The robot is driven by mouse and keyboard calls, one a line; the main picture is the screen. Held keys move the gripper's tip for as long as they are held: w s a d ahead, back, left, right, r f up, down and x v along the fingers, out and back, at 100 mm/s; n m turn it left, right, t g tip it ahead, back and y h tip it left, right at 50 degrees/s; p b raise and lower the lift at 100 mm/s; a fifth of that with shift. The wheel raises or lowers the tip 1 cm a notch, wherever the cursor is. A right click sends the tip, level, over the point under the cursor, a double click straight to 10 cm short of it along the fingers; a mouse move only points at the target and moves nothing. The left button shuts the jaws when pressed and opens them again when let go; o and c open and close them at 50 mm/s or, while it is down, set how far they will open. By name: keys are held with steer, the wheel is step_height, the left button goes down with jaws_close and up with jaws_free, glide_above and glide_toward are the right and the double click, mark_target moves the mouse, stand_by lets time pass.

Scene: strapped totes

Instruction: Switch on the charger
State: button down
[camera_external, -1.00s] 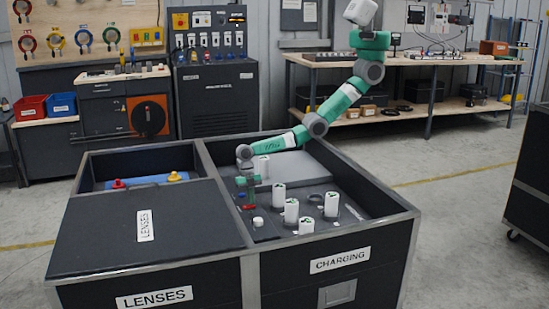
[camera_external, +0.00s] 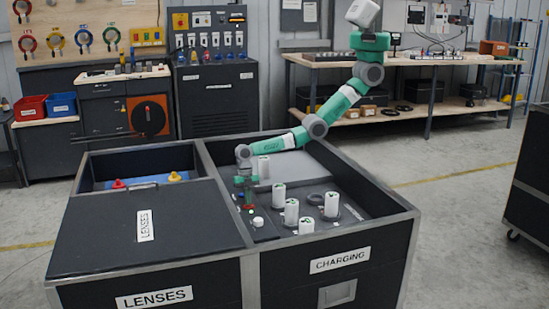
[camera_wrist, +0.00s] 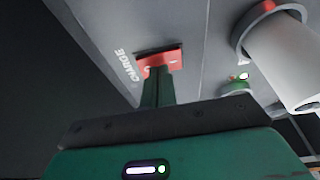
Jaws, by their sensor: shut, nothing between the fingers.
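The charger is a grey panel with several white cylinders inside the tote marked CHARGING (camera_external: 340,260). In the wrist view a red rocker switch (camera_wrist: 174,60) sits in a dark frame beside the word CHARGE (camera_wrist: 127,66). My gripper (camera_wrist: 156,76) is shut and empty, its green fingertips at the near edge of the switch and covering part of it. I cannot tell whether they press it or which way the rocker is tipped. In the external view my gripper (camera_external: 246,190) points down over the left strip of the panel.
A white cylinder (camera_wrist: 285,60) stands in a ring right of the switch, with small red and green lights (camera_wrist: 238,77) near it. More cylinders (camera_external: 291,211) stand to the right. The tote's raised rim surrounds the panel; the LENSES lid (camera_external: 120,230) lies to the left.

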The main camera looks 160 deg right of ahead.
steer(key=shift+a, duration=0.15)
steer(key=r+p, duration=0.3)
steer(key=p, duration=0.1)
steer(key=r+p, duration=0.2)
steer(key=shift+s+a+r, duration=0.25)
steer(key=shift+s+r, duration=0.05)
steer(key=shift+r, duration=0.05)
steer(key=s+a+p+v, duration=0.1)
steer(key=p+v, duration=0.3)
steer(key=v, duration=0.4)
steer(key=shift+s, duration=0.2)
steer(key=shift+f, duration=0.1)
